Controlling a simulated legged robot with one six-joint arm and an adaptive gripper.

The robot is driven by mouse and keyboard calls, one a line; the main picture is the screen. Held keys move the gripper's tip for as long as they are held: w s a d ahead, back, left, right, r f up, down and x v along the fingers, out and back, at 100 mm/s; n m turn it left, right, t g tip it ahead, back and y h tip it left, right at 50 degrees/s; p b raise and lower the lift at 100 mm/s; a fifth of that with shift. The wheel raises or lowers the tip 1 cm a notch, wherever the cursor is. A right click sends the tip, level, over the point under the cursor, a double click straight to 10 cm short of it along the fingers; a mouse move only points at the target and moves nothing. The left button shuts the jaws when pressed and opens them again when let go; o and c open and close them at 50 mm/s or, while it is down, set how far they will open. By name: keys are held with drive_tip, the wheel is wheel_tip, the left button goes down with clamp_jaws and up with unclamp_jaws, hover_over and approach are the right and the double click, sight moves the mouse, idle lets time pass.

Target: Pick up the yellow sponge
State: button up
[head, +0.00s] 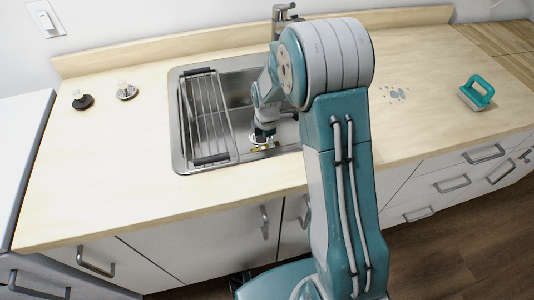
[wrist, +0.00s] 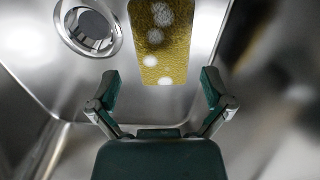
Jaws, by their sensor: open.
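The yellow sponge (wrist: 160,62) lies on the sink floor in the wrist view, running up out of the top of the picture, with several pale spots on it. My gripper (wrist: 157,82) is open, with its two green fingers spread to the left and right of the sponge's near end. I cannot tell how high above the sponge the fingers are. In the head view my gripper (head: 263,137) reaches down into the steel sink (head: 183,158), and a small strip of the sponge (head: 262,149) shows below it. My arm hides the right part of the sink.
A drain (wrist: 92,27) sits left of the sponge. A wire rack (head: 205,115) spans the sink's left side, close to my gripper. A faucet (head: 284,14) stands behind. Two stoppers (head: 83,101) are on the left counter; a teal-handled brush (head: 477,93) is at the right.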

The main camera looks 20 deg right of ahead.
wheel_tip(320, 180, down, 5)
drive_tip(key=shift+s+r, duration=0.1)
drive_tip(key=shift+r, duration=0.1)
drive_tip(key=c, duration=0.6)
drive_tip(key=shift+r, duration=0.1)
